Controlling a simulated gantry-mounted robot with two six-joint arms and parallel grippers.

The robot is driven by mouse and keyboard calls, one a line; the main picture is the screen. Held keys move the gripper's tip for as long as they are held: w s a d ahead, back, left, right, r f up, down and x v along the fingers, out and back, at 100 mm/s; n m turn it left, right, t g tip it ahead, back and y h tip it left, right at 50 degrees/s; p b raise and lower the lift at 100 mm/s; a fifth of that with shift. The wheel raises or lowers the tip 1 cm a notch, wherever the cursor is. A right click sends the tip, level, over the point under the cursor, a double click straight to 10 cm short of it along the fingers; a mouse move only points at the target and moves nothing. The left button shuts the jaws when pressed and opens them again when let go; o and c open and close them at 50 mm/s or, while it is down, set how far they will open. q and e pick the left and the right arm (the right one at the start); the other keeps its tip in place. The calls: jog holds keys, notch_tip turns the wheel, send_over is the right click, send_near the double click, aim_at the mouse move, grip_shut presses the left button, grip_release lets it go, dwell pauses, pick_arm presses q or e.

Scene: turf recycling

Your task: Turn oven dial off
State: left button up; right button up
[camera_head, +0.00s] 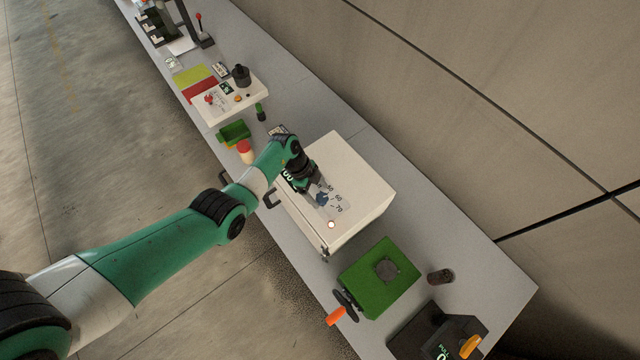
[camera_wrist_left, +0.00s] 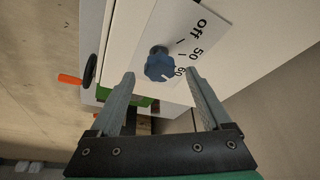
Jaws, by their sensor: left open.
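The oven is a white box (camera_head: 360,185) on the long bench, with a printed scale reading Off, 50, 60 and 70 on its top. The blue dial (camera_head: 322,199) sits beside that scale and also shows in the left wrist view (camera_wrist_left: 159,66). A small pale mark on the dial is on the side towards 60. My left gripper (camera_head: 317,192) is over the dial. In the left wrist view my left gripper (camera_wrist_left: 160,76) is open, one finger to each side of the dial, with gaps visible. Contact with the dial cannot be seen. My right gripper is not in view.
A green box (camera_head: 365,280) with a black handwheel (camera_head: 346,304) stands near the oven. A wall runs behind the bench.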

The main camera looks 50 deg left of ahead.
pick_arm(q)
jog(key=shift+x, duration=0.85)
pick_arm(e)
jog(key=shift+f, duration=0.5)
pick_arm(q)
jog(key=shift+c, duration=0.2)
grip_shut()
jog(key=shift+r, duration=0.1)
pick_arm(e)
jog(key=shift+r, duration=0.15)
